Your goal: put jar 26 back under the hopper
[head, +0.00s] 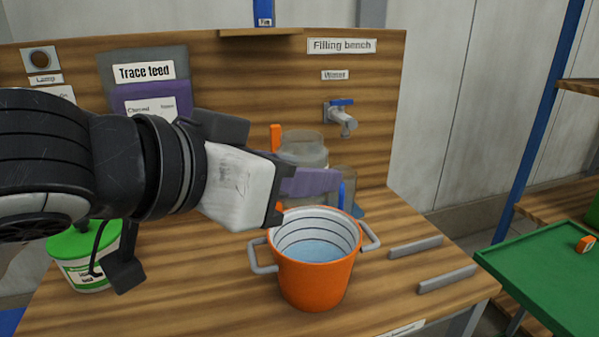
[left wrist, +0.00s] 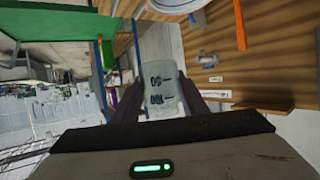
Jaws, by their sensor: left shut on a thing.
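My left gripper (head: 300,183) comes in from the left above the bench and is shut on a clear jar (head: 303,150). In the left wrist view, this jar (left wrist: 158,90) sits between the two fingers and shows dark scale marks reading 50 and 100. I cannot read a number 26 on it. In the head view, the jar is above and behind the orange bucket. A grey and purple unit labelled Trace feed (head: 143,72), perhaps the hopper, is on the back panel at left. My arm hides its lower part and the space below. My right gripper is not in view.
An orange bucket (head: 315,282) with water stands on the wooden bench (head: 205,290). A clear vessel with a blue handle (head: 341,194) is behind it, near an orange upright piece (head: 276,138). A tap (head: 342,118), a green-lidded tub (head: 85,262) and a green tray (head: 545,265) also show.

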